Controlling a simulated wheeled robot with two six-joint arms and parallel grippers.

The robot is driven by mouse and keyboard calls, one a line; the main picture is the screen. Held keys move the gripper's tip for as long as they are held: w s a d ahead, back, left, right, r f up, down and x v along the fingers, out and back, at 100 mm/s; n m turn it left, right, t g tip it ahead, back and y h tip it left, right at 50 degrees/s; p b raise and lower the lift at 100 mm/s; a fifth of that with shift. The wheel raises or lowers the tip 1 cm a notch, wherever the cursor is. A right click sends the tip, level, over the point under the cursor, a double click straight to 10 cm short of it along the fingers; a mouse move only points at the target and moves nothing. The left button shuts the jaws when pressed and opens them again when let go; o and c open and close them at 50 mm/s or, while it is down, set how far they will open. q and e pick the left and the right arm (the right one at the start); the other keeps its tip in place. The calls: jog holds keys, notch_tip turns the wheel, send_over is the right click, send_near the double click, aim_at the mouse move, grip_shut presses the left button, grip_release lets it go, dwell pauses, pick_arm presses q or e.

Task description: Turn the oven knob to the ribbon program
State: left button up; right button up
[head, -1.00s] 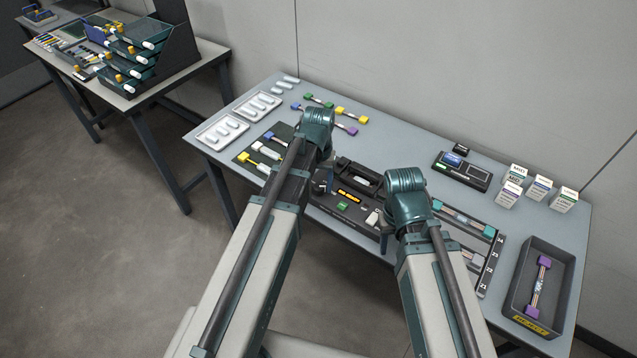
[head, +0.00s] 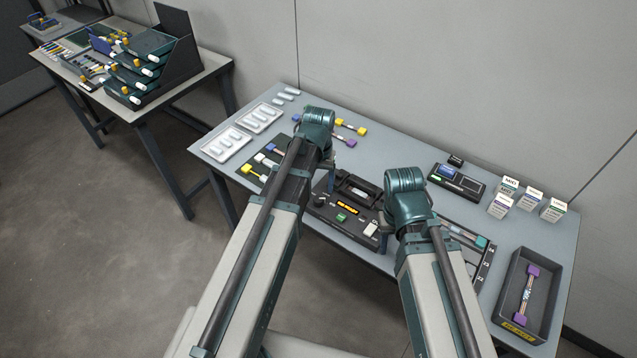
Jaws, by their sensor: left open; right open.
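The oven (head: 327,226) is a black unit near the table's front edge, with an orange-lit display (head: 347,208), a green button (head: 341,217) and a white switch (head: 370,229). Its dark round knob (head: 319,202) shows left of the display; its pointer setting is too small to read. My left gripper (head: 330,180) is open, mostly hidden behind its wrist, above the oven's back left part. My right gripper (head: 384,240) is open and empty, at the oven's right end, partly hidden by its wrist. I cannot tell whether either touches the oven.
Ribbon pieces with coloured ends and white trays (head: 227,145) lie on the left. A small device with a screen (head: 457,180), several white boxes (head: 528,200) and a dark bin (head: 510,290) stand on the right. A side table (head: 190,92) holds stacked drawers.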

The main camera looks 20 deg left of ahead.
notch_tip(320, 180, up, 8)
jog(key=p, duration=0.7)
